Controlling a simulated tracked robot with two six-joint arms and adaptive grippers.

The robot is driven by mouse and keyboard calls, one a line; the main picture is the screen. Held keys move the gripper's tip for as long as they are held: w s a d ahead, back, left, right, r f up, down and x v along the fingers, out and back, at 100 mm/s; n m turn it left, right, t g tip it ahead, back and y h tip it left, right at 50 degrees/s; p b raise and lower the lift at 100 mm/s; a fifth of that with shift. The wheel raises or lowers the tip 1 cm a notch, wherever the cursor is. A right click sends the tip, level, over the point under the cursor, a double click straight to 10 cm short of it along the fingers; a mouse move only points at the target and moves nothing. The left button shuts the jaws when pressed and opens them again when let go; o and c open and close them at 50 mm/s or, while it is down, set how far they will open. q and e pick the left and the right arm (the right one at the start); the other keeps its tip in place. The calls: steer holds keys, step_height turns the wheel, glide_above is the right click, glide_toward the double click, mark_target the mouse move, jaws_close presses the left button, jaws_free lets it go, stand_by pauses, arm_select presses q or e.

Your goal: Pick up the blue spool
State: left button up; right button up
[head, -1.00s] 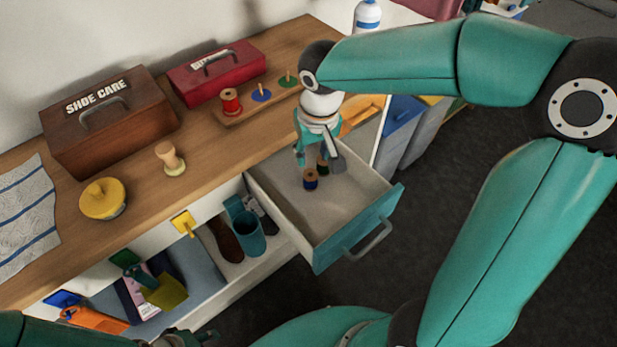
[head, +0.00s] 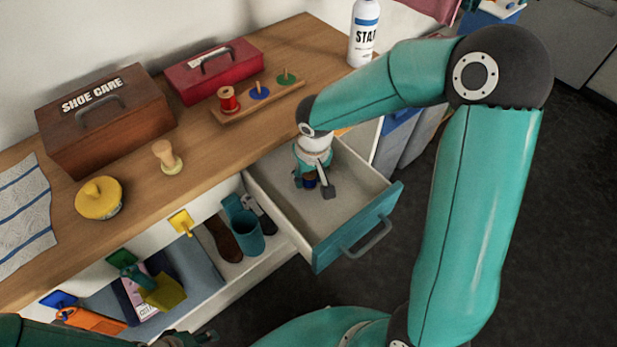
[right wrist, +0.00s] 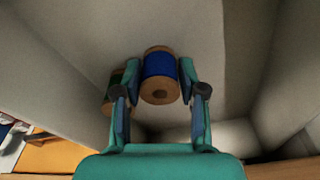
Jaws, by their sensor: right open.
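The blue spool (head: 309,184) stands in the open drawer, mostly covered by my right gripper (head: 313,185) in the head view. In the right wrist view, the blue spool (right wrist: 160,68) lies between the two open fingers of my right gripper (right wrist: 159,78), with its wooden end toward the camera. The fingers flank it; whether they touch it is unclear. A green spool (right wrist: 115,103) is partly hidden behind the left finger. A dark part at the bottom edge of the head view appears to be my left gripper (head: 195,338); its jaws cannot be made out.
The drawer (head: 355,205) has walls close around my right gripper, with bare floor toward its front. On the counter stand a peg board (head: 262,98) with a red spool (head: 229,99), a wooden box (head: 107,125), a red box (head: 215,72) and a white bottle (head: 364,38).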

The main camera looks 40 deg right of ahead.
steer(key=c, duration=0.6)
steer(key=shift+r, duration=0.1)
